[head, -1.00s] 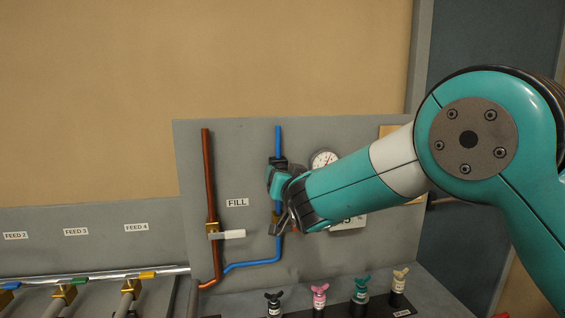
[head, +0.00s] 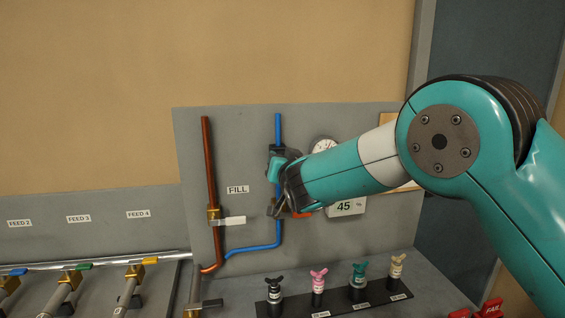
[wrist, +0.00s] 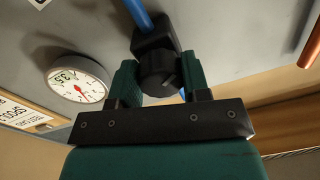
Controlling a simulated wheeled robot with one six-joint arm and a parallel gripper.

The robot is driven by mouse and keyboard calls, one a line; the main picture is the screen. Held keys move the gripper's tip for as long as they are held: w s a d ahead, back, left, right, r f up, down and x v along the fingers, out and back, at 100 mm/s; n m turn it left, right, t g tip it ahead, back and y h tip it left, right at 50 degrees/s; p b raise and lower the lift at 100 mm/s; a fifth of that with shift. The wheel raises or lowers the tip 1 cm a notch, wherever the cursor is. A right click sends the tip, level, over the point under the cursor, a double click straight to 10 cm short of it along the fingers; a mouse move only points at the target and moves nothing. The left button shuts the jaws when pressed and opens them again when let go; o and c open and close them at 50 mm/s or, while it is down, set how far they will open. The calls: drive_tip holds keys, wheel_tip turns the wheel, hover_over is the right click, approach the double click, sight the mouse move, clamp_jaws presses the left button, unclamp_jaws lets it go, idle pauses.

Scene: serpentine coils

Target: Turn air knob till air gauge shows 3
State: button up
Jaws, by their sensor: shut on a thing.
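The air knob (wrist: 158,75) is a black ribbed knob on a black fitting on the blue pipe (wrist: 138,14), in the wrist view. My gripper (wrist: 160,80) is shut on it, one green-padded finger on each side. In the head view my gripper (head: 276,182) is at the blue pipe (head: 278,130) and hides the knob. The air gauge (wrist: 80,80) is a round white dial with a red needle, left of the knob in the wrist view. In the head view my arm partly covers the gauge (head: 324,145).
A copper pipe (head: 207,160) with a white-handled valve (head: 231,220) stands left of the blue pipe, near a FILL label (head: 238,189). Several coloured knobs (head: 318,284) line the bench below.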

drive_tip(key=shift+f, duration=0.1)
drive_tip(key=n+b, duration=0.2)
drive_tip(key=b, duration=0.1)
drive_tip(key=shift+f+n, duration=0.1)
drive_tip(key=shift+n, duration=0.2)
drive_tip(key=shift+n+b, duration=1.75)
drive_tip(key=shift+n, duration=0.15)
drive_tip(key=shift+r, duration=0.2)
drive_tip(key=o, duration=0.9)
drive_tip(key=shift+s, duration=0.15)
drive_tip(key=b+v, duration=0.2)
drive_tip(key=v, duration=0.3)
drive_tip(key=b+v, duration=0.2)
drive_tip(key=v, duration=0.4)
drive_tip(key=b+v, duration=0.3)
drive_tip(key=v, duration=0.3)
drive_tip(key=shift+r, duration=0.3)
